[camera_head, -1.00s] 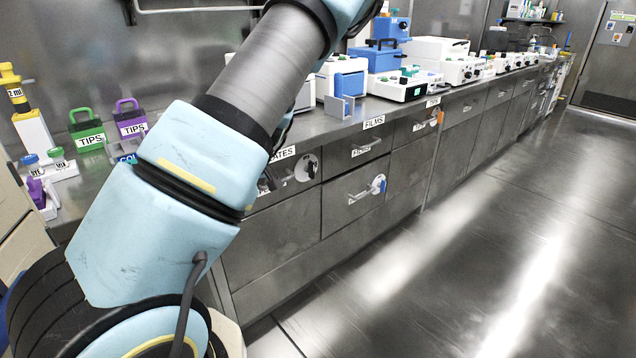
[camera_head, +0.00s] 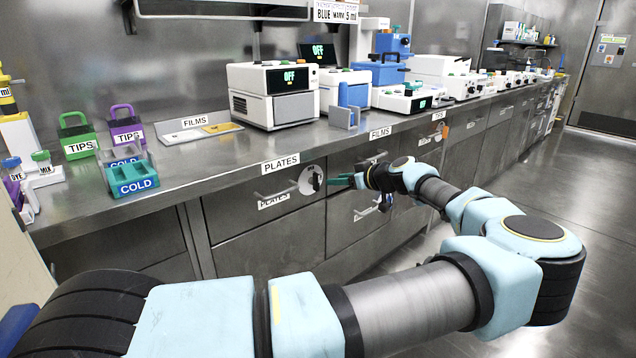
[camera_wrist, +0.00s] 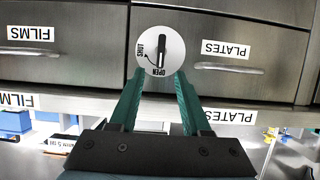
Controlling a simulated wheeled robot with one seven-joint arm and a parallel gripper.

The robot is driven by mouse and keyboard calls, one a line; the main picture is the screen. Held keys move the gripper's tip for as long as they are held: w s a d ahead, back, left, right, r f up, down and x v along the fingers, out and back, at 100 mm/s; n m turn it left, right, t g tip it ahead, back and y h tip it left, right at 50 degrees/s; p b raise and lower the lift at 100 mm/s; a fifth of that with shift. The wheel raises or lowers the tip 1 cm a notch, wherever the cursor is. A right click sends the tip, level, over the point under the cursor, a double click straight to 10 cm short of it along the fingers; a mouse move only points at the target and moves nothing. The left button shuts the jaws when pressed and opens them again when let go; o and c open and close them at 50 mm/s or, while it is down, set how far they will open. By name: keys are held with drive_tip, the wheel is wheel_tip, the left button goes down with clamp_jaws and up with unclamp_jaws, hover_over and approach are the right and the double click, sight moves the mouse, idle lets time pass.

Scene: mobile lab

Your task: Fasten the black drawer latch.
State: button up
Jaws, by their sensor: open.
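The black drawer latch (camera_head: 313,179) is a black handle on a round white plate, at the right end of the upper drawer labelled PLATES (camera_head: 272,198). In the wrist view, which is upside down, the black latch (camera_wrist: 161,52) stands vertical on its disc, with the words OPEN and SHUT and a curved arrow printed beside it. Its end nearest my fingers lies close to the word OPEN. My gripper (camera_wrist: 159,76) is open, its green fingers pointing at the disc, one toward each side, with nothing between them. In the head view my gripper (camera_head: 342,181) is just right of the latch.
The counter edge (camera_head: 225,176) runs above the drawers. The floor at right is clear.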

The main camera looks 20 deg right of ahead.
sight(319, 180)
drive_tip(key=x, duration=0.9)
drive_tip(key=shift+p, duration=0.3)
clamp_jaws()
